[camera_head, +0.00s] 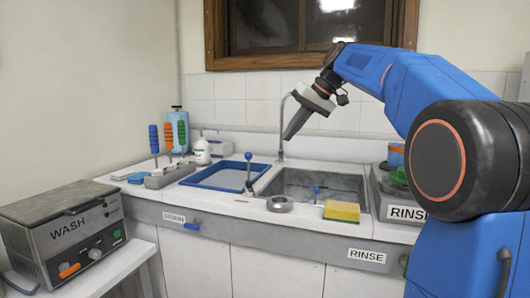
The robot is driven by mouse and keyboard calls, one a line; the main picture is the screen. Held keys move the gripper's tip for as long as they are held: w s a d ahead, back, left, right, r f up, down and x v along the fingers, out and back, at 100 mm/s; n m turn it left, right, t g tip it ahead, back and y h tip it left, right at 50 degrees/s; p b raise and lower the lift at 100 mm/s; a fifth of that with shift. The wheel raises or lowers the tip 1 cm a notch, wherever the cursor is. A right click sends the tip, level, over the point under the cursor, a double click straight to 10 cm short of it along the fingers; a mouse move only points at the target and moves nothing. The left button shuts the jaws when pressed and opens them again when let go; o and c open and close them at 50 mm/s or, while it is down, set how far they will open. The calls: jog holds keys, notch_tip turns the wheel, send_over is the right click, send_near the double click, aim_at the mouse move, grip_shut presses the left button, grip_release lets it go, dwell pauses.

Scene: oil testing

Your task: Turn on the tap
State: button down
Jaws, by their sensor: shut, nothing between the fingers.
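The tap's thin curved metal spout (281,118) rises behind the sink (350,204), which is set in the counter. An upright lever with a blue ball top (248,160) stands left of the sink, near the tray. Whether this lever works the tap cannot be told. A small blue-topped piece (317,189) shows at the sink's front area. My gripper (288,136) is shut and empty, pointing down and left above the back of the sink. In the picture it overlaps the spout, hiding part of it; whether they touch cannot be told.
A blue-rimmed tray (194,184), upright coloured-handled tools (168,137) and a white bottle (202,151) stand left. A metal ring (280,204) and yellow sponge (342,211) lie at the sink's front edge. A RINSE-labelled box (386,190) stands right; the WASH machine (66,228) is front left.

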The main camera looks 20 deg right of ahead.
jog(key=shift+w+d+r, duration=0.3)
jog(key=shift+w, duration=0.1)
jog(key=shift+f, duration=0.1)
send_near(249, 169)
notch_tip(249, 169, down, 2)
jog(key=w, duration=0.3)
jog(key=shift+a, duration=0.25)
jog(key=shift+s, duration=0.1)
dwell(0.5)
